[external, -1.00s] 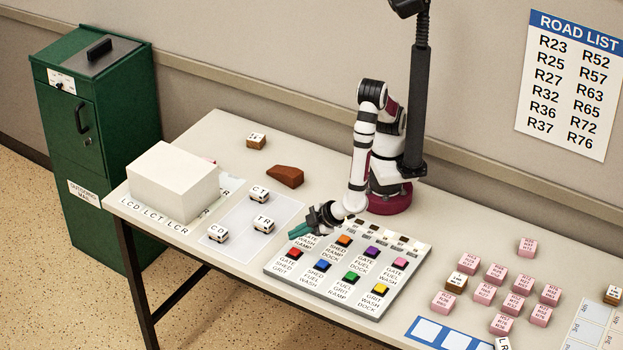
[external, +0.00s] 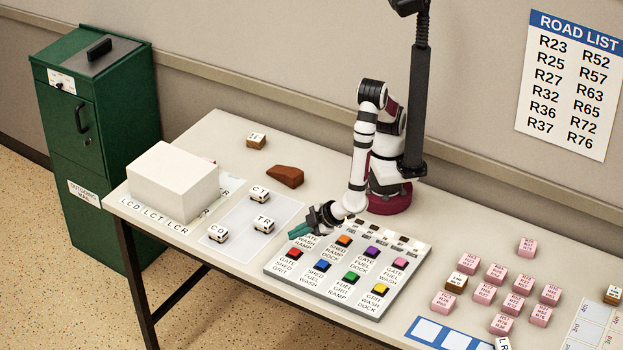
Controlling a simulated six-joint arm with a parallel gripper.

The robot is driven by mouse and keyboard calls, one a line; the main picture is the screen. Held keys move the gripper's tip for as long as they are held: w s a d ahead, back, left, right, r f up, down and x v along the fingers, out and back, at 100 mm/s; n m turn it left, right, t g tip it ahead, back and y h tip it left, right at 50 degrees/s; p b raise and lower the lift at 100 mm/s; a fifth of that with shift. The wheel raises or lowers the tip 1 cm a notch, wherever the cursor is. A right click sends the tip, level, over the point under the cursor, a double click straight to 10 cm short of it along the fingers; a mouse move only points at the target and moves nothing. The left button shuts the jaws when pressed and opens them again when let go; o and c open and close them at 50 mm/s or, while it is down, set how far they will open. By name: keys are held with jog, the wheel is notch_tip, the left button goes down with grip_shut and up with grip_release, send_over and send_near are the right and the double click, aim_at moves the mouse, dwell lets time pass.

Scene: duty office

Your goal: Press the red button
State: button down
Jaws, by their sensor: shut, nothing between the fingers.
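The red button (external: 294,254) sits at the left end of the front row on the grey button panel (external: 272,270). Its label below reads "GATE SHED GRIT". My gripper (external: 292,235) has teal fingers, shut and empty. The fingers point left and show just above the red button in the picture, over the panel's back left part. They look apart from the button, but their exact height is hard to tell. The gripper and wrist hide part of the panel's back left corner.
Blue (external: 322,265), green (external: 352,278), yellow (external: 380,290), orange (external: 344,240), purple (external: 371,252) and pink (external: 400,263) buttons share the panel. A clear mat (external: 245,232) with lettered blocks lies left. A white box (external: 173,180) stands further left, pink blocks (external: 496,272) right.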

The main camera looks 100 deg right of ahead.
dwell(0.5)
jog(key=shift+f, duration=0.45)
jog(key=shift+f, duration=0.6)
dwell(0.5)
jog(key=shift+r, duration=0.15)
jog(key=shift+r, duration=0.95)
notch_tip(320, 180, up, 6)
dwell(2.3)
